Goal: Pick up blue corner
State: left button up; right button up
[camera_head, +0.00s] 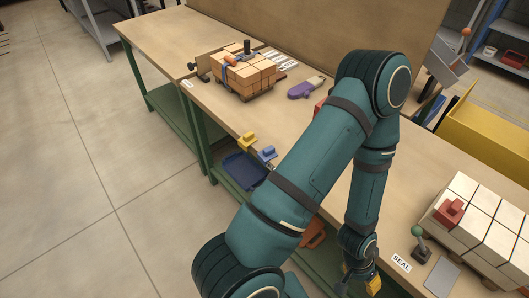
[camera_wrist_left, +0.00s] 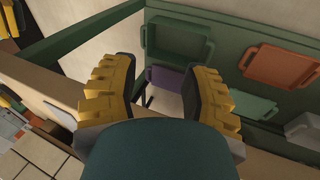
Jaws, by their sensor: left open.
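The blue corner (camera_head: 267,153) is a small piece near the front edge of the wooden bench (camera_head: 213,103), beside a similar yellow corner (camera_head: 246,141). My left gripper (camera_head: 360,284) hangs at the bottom of the head view, by the bench's front edge, well to the right of the blue corner and apart from it. In the left wrist view its yellow-padded fingers (camera_wrist_left: 163,78) are spread with nothing between them. The blue corner does not show in that view. My right gripper is not in view.
My left arm covers the middle of the bench. A banded brick stack (camera_head: 246,76) and a purple-handled tool (camera_head: 303,90) lie further back. Pale bricks with a red piece (camera_head: 449,211) stand at right, near a SEAL label (camera_head: 401,262). A dark blue tray (camera_head: 245,170) sits below.

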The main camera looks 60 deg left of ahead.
aim_at(269, 153)
jog(key=u, duration=2)
